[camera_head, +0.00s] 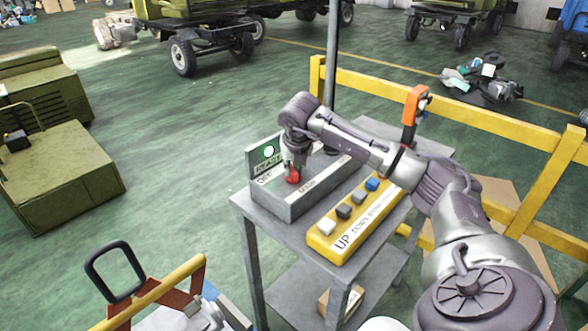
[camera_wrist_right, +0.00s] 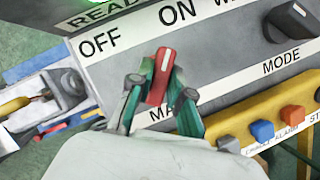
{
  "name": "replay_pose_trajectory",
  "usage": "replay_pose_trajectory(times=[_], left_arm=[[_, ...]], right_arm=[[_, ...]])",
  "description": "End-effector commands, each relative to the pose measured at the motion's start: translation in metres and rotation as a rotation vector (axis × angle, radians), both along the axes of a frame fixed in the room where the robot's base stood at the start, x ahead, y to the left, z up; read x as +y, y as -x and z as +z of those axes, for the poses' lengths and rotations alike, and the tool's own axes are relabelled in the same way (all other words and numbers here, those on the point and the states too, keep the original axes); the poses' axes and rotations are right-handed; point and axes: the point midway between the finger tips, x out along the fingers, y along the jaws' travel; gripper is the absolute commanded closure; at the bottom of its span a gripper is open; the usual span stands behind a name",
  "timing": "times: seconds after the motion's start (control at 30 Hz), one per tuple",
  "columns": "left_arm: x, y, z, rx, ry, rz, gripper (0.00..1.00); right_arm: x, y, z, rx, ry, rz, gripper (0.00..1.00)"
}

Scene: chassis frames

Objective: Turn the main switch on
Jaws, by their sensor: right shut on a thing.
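The main switch is a red knob (camera_wrist_right: 159,78) on a grey control box (camera_head: 318,198). In the right wrist view, its white mark points up and slightly right, toward the ON label (camera_wrist_right: 178,12) rather than the OFF label (camera_wrist_right: 99,41). The red knob also shows in the head view (camera_head: 292,175). My right gripper (camera_wrist_right: 155,77) has its two green fingers closed around the knob, one on each side. A green lamp (camera_head: 268,151) is lit above the READY label. My left gripper is not in view.
A black MODE knob (camera_wrist_right: 291,19) sits to the right on the box. A yellow button panel (camera_head: 355,220) lies in front of it on the grey table (camera_head: 275,235). A yellow railing (camera_head: 480,115) stands behind. Open green floor lies left of the table.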

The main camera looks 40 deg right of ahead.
Motion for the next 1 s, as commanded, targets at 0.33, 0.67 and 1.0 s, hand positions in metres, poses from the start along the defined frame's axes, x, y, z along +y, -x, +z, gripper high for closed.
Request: replay_pose_trajectory(times=[0.33, 0.67, 1.0], left_arm=[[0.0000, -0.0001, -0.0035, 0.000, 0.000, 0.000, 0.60], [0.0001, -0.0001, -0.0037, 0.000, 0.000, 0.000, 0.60], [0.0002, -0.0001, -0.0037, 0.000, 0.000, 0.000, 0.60]], right_arm=[[-0.0001, -0.0013, 0.0017, -0.004, -0.001, -0.134, 1.00], [-0.0006, -0.0011, 0.0019, -0.004, -0.001, -0.158, 1.00], [-0.0003, -0.0011, 0.0016, -0.004, -0.001, -0.156, 0.60]])
